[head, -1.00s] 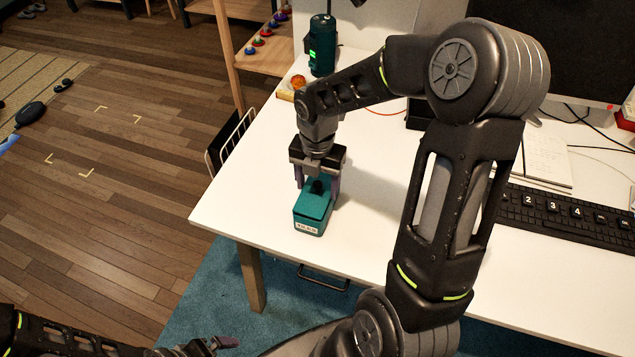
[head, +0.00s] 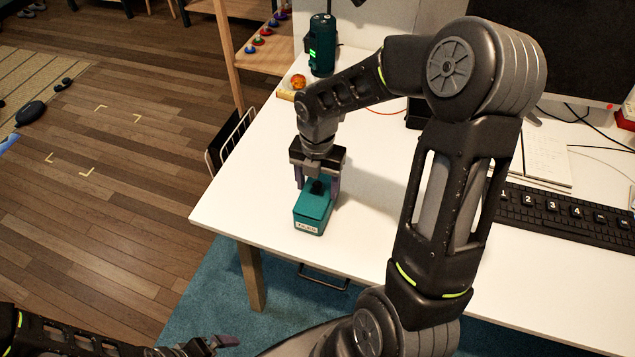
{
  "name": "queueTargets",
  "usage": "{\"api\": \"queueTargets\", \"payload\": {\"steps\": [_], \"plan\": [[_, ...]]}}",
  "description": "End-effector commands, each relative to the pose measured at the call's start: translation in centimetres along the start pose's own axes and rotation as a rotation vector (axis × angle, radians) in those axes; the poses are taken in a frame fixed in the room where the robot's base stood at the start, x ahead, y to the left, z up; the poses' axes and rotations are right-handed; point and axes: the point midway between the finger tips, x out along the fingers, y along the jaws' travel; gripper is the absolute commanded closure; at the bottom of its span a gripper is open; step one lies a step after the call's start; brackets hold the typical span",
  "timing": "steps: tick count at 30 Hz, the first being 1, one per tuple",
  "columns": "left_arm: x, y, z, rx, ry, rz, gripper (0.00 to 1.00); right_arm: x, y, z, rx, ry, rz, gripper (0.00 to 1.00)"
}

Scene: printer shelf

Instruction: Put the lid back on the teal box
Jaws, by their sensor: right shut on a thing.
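The teal box (head: 309,227) stands upright on the white desk near its left front edge, with a pale label on its front. The teal lid (head: 313,203) with a dark knob is at the box's top and looks level with it; I cannot tell whether it is fully seated. My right gripper (head: 318,189) comes down from above and is shut on the lid, its fingers at either side, partly hiding the knob and the lid's back. My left gripper (head: 222,343) is low at the bottom edge, away from the desk; its jaws are unclear.
A dark green cylinder device (head: 322,46) and an orange round item (head: 298,81) stand at the desk's back left. A black keyboard (head: 565,216) and a notepad (head: 540,157) lie right. A wire basket (head: 230,140) hangs at the left edge. Desk around the box is clear.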

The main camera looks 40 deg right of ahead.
Motion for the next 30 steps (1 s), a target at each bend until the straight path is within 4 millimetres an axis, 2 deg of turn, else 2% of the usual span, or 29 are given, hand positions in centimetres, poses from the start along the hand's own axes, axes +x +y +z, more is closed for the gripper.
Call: {"api": "queueTargets", "payload": {"steps": [29,30], "plan": [[-0.13,0.05,0.00,0.000,0.000,0.000,0.00,0.21,-0.03,0.00,0.000,0.000,-0.001,0.82],[-0.13,0.05,0.00,0.000,0.000,0.000,0.00,0.21,-0.04,0.00,0.000,0.000,-0.001,0.34]]}}
